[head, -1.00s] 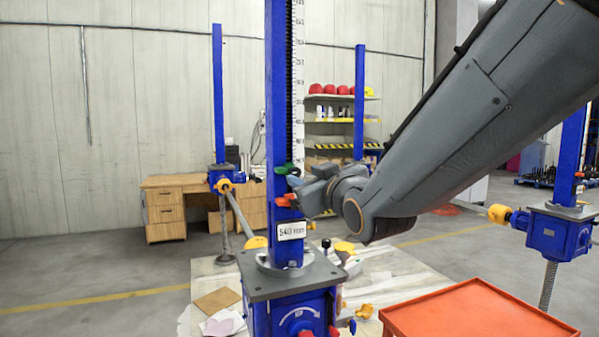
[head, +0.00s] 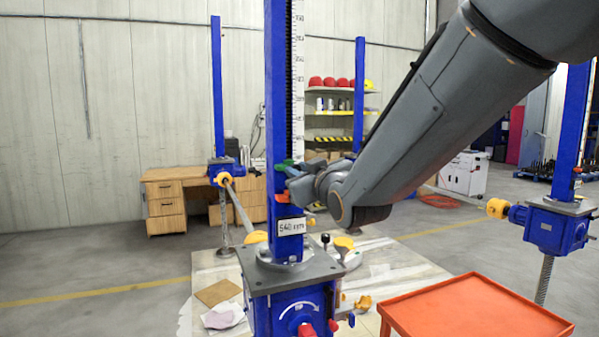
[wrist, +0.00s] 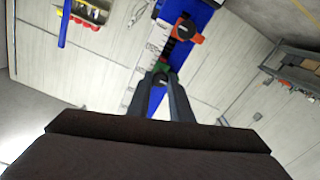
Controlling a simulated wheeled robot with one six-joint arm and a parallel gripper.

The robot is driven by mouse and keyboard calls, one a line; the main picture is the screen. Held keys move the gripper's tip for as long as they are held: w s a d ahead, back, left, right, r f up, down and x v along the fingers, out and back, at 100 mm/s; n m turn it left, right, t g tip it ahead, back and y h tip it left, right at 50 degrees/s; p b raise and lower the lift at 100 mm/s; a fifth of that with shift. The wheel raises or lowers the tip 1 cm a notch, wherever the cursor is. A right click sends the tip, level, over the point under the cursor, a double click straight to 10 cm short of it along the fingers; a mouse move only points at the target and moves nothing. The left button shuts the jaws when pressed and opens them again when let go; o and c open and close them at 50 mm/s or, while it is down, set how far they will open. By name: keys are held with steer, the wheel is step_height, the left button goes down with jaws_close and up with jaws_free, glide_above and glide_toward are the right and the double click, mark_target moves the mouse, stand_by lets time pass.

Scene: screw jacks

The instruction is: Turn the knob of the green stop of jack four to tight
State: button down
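The nearest jack has a blue column (head: 278,100) with a scale strip; no jack number is readable. A green stop (head: 284,166) sits on this column, just above a red-orange stop (head: 282,198). In the wrist view the green stop (wrist: 161,66) lies ahead of the fingers, with a dark round knob (wrist: 160,79) at its front. My gripper (wrist: 161,82) has its two fingertips on either side of this knob; whether they press on it is unclear. The red-orange stop (wrist: 183,34) with its dark knob is beyond. In the head view my gripper is largely hidden by my wrist.
A 540 mm sign (head: 290,227) is on the column below the stops. An orange tray table (head: 475,308) stands at front right. Other jacks stand at right (head: 553,228) and behind. A wooden desk (head: 175,190) and a shelf (head: 335,120) are at the back.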

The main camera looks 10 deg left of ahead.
stand_by(0.3)
steer(key=shift+f+m+b, duration=0.2)
steer(key=shift+m+b, duration=13.9)
steer(key=shift+m, duration=3.7)
steer(key=c, duration=1.6)
jaws_free()
steer(key=shift+r, duration=0.1)
